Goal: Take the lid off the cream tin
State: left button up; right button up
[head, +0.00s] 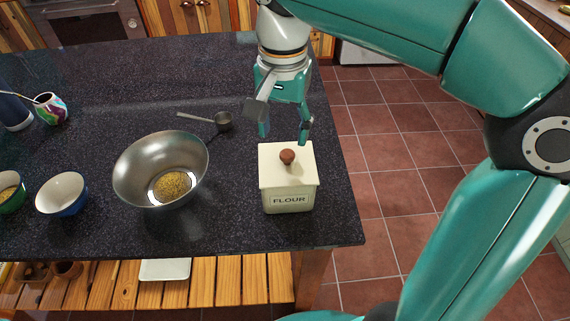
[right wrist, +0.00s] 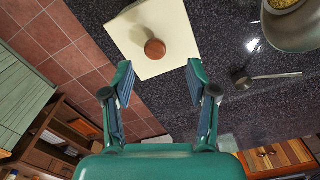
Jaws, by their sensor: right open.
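The cream tin (head: 289,198), marked FLOUR, stands upright near the right end of the dark counter. Its flat cream lid (head: 302,170) sits on top, with a round brown knob (head: 287,156) in the middle. My right gripper (head: 284,136) is open and empty, just behind and above the tin. In the right wrist view, the knob (right wrist: 155,49) and lid (right wrist: 140,22) lie beyond the two spread fingers (right wrist: 158,80), apart from them. The tin's back is hidden. My left gripper is not in view.
A steel bowl (head: 134,172) with yellowish grains stands left of the tin, with a metal scoop (head: 222,121) behind it. A blue bowl (head: 62,195) and green bowl (head: 12,192) are further left. The counter's right edge is close to the tin.

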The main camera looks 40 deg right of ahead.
aim_at(287, 153)
jog(key=shift+s+d+f, duration=0.1)
jog(key=shift+d+f, duration=0.05)
jog(key=shift+f, duration=1.3)
jog(key=shift+d+f, duration=0.1)
jog(key=shift+f, duration=1.35)
jog(key=shift+c, duration=0.4)
grip_shut()
